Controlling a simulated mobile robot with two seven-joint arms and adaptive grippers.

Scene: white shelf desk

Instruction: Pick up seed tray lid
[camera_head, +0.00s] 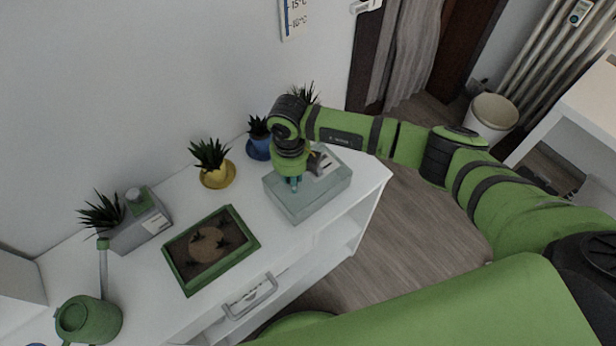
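The seed tray lid (309,204) appears to be the pale grey-green box shape lying on the right part of the white desk, with a white label on its top. The green-rimmed seed tray (180,275) with brown soil and small plants lies to its left, uncovered. My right gripper (295,185) points down at the top of the lid, near its middle. Its fingers look close together, but they are small, and whether they grip anything is unclear. Contact with the lid cannot be told. My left gripper is not in view.
Potted plants stand behind: one in a yellow pot (217,176), one in a blue pot (259,148), another partly hidden by my arm. A grey box (138,229) and a green watering can (88,320) are at left. The desk's drawer handle (250,296) faces the front.

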